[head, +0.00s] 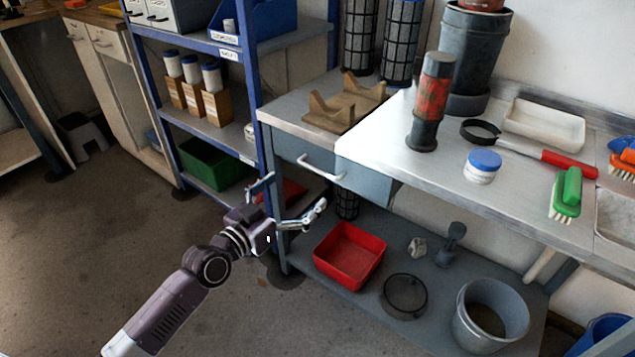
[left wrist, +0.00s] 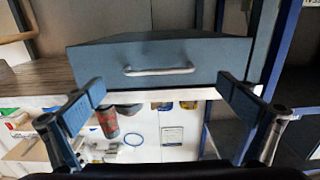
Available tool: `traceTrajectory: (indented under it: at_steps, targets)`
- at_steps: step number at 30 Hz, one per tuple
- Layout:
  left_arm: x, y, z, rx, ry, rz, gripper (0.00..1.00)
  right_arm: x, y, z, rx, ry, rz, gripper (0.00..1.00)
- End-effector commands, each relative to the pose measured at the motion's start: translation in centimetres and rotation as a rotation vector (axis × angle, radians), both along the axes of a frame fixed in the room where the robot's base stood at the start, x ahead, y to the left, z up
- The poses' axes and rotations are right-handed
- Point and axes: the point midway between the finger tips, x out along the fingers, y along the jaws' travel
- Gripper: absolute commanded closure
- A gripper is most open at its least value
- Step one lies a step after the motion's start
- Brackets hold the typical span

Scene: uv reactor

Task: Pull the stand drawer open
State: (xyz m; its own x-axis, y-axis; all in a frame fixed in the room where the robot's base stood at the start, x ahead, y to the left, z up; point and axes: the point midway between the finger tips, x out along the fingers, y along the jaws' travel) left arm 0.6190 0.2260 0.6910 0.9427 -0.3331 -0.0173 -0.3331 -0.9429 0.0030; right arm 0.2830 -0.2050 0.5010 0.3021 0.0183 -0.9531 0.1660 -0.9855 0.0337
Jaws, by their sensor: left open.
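The stand drawer (head: 362,182) is a blue-grey box under the front edge of the metal worktop, with a pale bar handle (head: 320,168). I cannot tell whether it stands slightly out. In the left wrist view, the drawer front (left wrist: 100,68) faces me and its handle (left wrist: 158,71) lies across the middle, between the fingers in the picture. My left gripper (head: 296,190) is open and empty, in front of and below the handle in the head view. Its spread fingers also show in the left wrist view (left wrist: 165,90), apart from the handle. My right gripper is in neither view.
A blue-framed shelf (head: 250,90) stands close to the left of the drawer. On the lower shelf are a red tray (head: 349,254) and a grey bucket (head: 490,315). A red-and-black cylinder (head: 430,103) stands on the worktop. The floor (head: 90,255) at left is open.

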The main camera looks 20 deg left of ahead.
Motion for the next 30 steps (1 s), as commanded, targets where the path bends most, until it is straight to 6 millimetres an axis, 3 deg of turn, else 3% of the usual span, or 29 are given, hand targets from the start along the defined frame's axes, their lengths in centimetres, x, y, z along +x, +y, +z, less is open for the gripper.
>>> traceTrajectory:
  at_steps: [5, 19, 30]
  targets:
    - [0.8, -0.6, 0.9, -0.005, -0.022, -0.009, 0.01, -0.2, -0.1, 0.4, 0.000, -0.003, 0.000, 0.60]
    - [6.5, -2.7, 0.8, -0.006, -0.018, -0.008, 0.01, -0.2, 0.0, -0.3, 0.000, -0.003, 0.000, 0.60]
    - [7.3, -3.0, 0.8, -0.003, -0.017, -0.009, 0.01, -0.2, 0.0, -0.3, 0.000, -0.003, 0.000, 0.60]
